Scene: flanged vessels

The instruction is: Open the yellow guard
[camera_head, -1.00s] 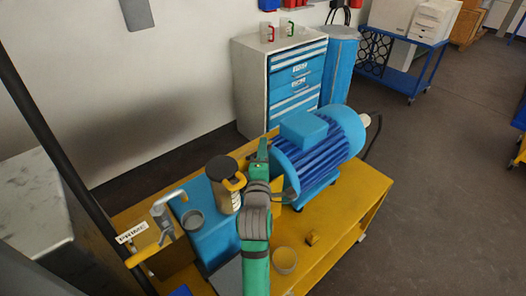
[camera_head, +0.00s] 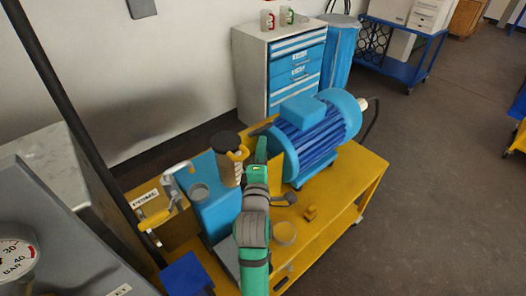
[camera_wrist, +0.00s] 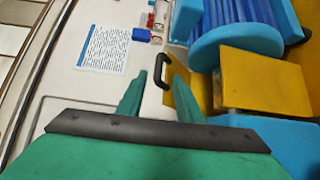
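The yellow guard (camera_head: 276,168) stands beside the blue motor (camera_head: 318,135) on the yellow cart, partly hidden by my arm in the head view. In the wrist view its yellow panel (camera_wrist: 262,80) is at the right, below the blue motor. A black handle (camera_wrist: 163,68) lies ahead of my gripper, near a smaller yellow surface. My gripper (camera_wrist: 160,78) is open, its two green fingers apart, and the handle shows between and just past the fingertips. I cannot tell whether they touch it. In the head view my gripper (camera_head: 262,148) is in front of the motor.
A dark-topped canister (camera_head: 229,160) and a blue tank (camera_head: 212,208) stand left of my arm. A pressure gauge (camera_head: 15,258) is at lower left. Floor right of the cart is clear.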

